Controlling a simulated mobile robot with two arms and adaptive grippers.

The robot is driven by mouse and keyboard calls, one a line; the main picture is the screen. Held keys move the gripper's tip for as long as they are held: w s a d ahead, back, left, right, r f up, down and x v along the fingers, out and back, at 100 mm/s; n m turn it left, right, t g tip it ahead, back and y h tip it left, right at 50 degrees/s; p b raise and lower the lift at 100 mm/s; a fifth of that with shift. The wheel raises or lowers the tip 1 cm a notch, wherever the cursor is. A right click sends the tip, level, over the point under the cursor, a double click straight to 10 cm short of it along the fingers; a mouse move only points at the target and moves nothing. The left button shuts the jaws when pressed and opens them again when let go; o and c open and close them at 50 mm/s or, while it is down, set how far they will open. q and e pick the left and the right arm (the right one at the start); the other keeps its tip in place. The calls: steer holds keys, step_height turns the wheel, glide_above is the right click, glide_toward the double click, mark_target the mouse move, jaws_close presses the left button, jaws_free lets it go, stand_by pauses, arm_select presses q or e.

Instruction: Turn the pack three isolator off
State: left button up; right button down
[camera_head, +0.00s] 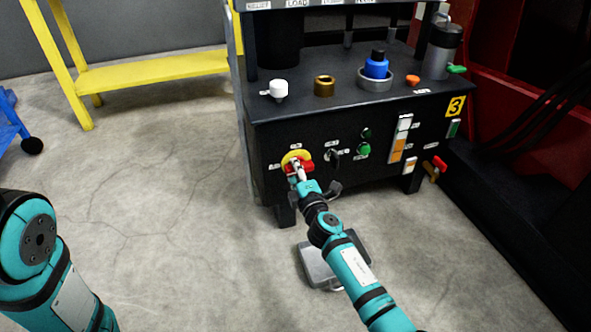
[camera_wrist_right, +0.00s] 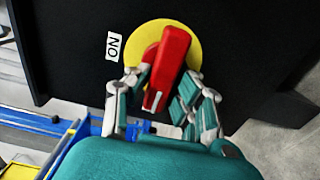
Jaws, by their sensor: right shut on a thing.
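The panel also carries a black switch (camera_head: 334,155), a green button (camera_head: 364,150) and a red lever (camera_head: 439,163). A white knob (camera_head: 278,89) and a blue-topped part (camera_head: 376,68) stand on the bench top. A grey pedal-like box (camera_head: 316,266) lies on the floor below.

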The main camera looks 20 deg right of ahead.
steer(key=shift+f, duration=0.1)
steer(key=c, duration=1.2)
jaws_free()
steer(key=shift+o, duration=0.2)
steer(key=s, duration=0.7)
steer(key=shift+s, duration=0.3)
steer(key=shift+d, duration=0.1)
